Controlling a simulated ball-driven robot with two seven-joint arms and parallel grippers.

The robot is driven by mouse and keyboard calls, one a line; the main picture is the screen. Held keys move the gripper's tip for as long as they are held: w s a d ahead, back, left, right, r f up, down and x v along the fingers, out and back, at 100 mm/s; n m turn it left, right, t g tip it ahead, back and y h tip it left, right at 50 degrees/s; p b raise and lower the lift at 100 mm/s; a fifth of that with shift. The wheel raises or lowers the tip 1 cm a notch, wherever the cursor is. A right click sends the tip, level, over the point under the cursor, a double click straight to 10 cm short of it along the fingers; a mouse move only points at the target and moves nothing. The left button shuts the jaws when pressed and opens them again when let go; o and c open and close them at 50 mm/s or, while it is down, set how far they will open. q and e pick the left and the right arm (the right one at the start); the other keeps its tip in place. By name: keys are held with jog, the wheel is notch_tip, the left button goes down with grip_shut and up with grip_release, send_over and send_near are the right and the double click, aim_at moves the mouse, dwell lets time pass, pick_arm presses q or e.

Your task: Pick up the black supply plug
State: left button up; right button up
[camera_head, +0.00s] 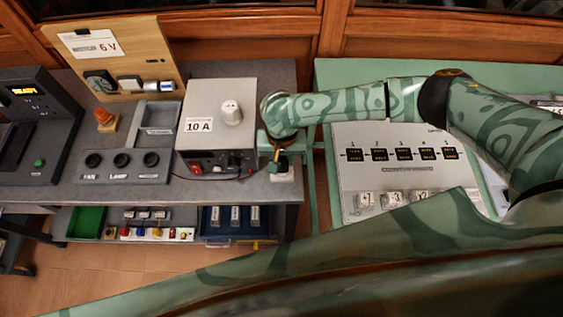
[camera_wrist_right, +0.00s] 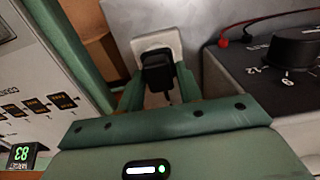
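The black supply plug (camera_wrist_right: 157,72) stands against a small white plate (camera_wrist_right: 151,43) in the right wrist view. In the head view the black plug (camera_head: 282,165) shows partly below my right gripper (camera_head: 280,150), above the white plate (camera_head: 283,175). My right gripper's two green fingers (camera_wrist_right: 160,88) reach down on both sides of the plug in the wrist view. The fingers lie very close to its sides; I cannot tell whether they touch it. My left gripper is not in view.
A grey supply box (camera_head: 217,110) marked 10 A stands close beside the plug; its knob (camera_wrist_right: 300,47) and leads are near the right finger. A panel with numbered displays (camera_head: 400,165) lies to the right. A wooden 6 V board (camera_head: 118,55) stands at the back left.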

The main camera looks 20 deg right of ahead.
jog(key=c, duration=0.4)
jog(key=shift+r, duration=0.15)
jog(key=shift+r, duration=0.35)
notch_tip(320, 180, up, 3)
jog(key=shift+f+p, duration=0.15)
jog(key=shift+p, duration=0.9)
jog(key=s+a+r+p, duration=0.5)
jog(key=s+a+r, duration=0.3)
jog(key=a, duration=0.3)
jog(key=shift+s+a+r+p, duration=0.15)
jog(key=shift+s+r+p, duration=0.2)
jog(key=shift+r, duration=0.35)
jog(key=shift+w, duration=0.15)
